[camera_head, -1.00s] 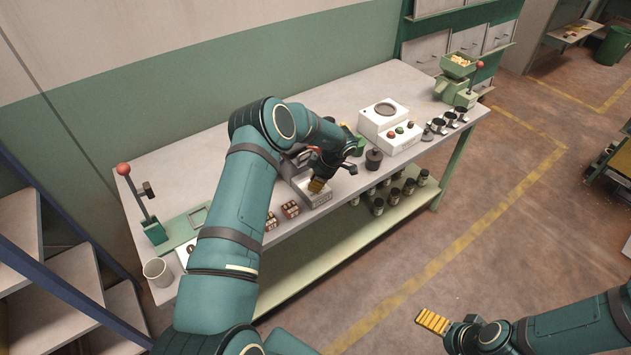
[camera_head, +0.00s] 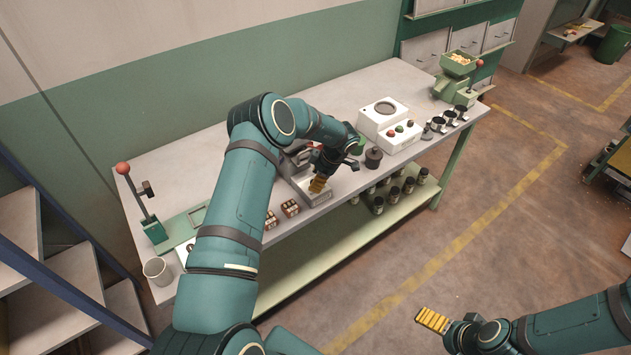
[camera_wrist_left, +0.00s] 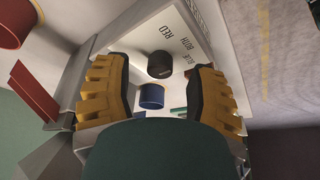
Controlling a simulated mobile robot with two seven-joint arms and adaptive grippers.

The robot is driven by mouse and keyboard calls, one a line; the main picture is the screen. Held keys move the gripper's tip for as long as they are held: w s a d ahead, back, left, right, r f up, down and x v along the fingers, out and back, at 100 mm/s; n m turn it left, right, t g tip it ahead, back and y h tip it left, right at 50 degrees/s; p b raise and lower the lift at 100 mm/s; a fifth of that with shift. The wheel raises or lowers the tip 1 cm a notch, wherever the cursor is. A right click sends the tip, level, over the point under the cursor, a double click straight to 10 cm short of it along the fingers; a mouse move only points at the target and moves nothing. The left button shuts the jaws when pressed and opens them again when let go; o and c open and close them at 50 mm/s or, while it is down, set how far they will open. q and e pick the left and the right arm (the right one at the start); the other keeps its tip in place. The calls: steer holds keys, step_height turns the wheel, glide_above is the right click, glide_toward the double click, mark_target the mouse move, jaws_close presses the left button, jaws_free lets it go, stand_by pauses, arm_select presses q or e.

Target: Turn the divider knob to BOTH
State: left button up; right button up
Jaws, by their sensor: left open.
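The divider knob (camera_wrist_left: 159,64) is a round black knob in the left wrist view, on a white panel (camera_wrist_left: 130,40) lettered BLUE, BOTH and RED. I cannot tell which word it points to. My left gripper (camera_wrist_left: 158,88) is open, its yellow-padded fingers on either side of the knob and apart from it in the picture. In the head view my left gripper (camera_head: 318,184) is over a white box (camera_head: 316,198) at the bench's front edge; the knob is hidden there. My right gripper (camera_head: 433,320) is low at the right, away from the bench; its opening is unclear.
A blue cylinder (camera_wrist_left: 151,96) is close to the knob, and a red one (camera_wrist_left: 14,22) is at the upper left. On the bench, a dark weight (camera_head: 373,158) and a white machine (camera_head: 390,125) stand right of the gripper; small brown blocks (camera_head: 290,208) lie left.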

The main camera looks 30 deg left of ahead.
arm_select(q)
steer(key=v, duration=1)
steer(key=shift+d+r, duration=0.25)
steer(key=shift+r, duration=0.05)
steer(key=shift+f, duration=0.1)
